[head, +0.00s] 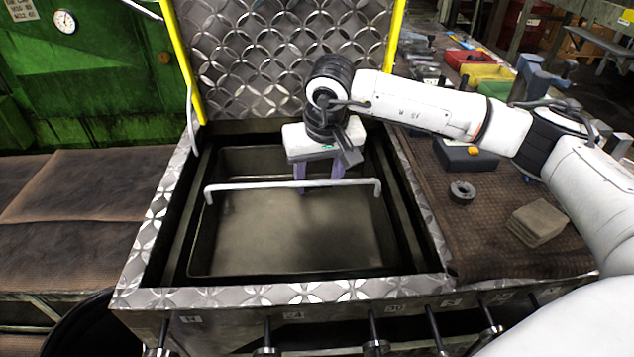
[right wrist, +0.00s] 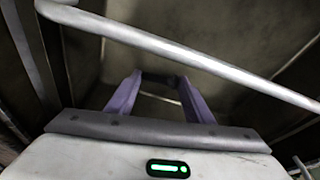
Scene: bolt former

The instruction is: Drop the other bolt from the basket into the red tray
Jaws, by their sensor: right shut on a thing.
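The basket (head: 300,235) is a dark metal bin with a pale handle bar across it, sunk in the open machine; its handle (right wrist: 190,57) crosses the right wrist view. My right gripper (head: 319,186) points down into the basket behind the handle, its purple fingers apart. In the right wrist view, the fingertips (right wrist: 161,82) are shut on a small dark thing (right wrist: 162,78), seemingly the bolt; its shape is hard to make out. My left gripper is not in view.
The raised diamond-plate lid (head: 280,50) with yellow edges stands behind the basket. The bench (head: 500,255) at right holds a dark ring (head: 462,192), a stack of brown pads (head: 537,222) and a dark box (head: 465,155). My right arm spans above it.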

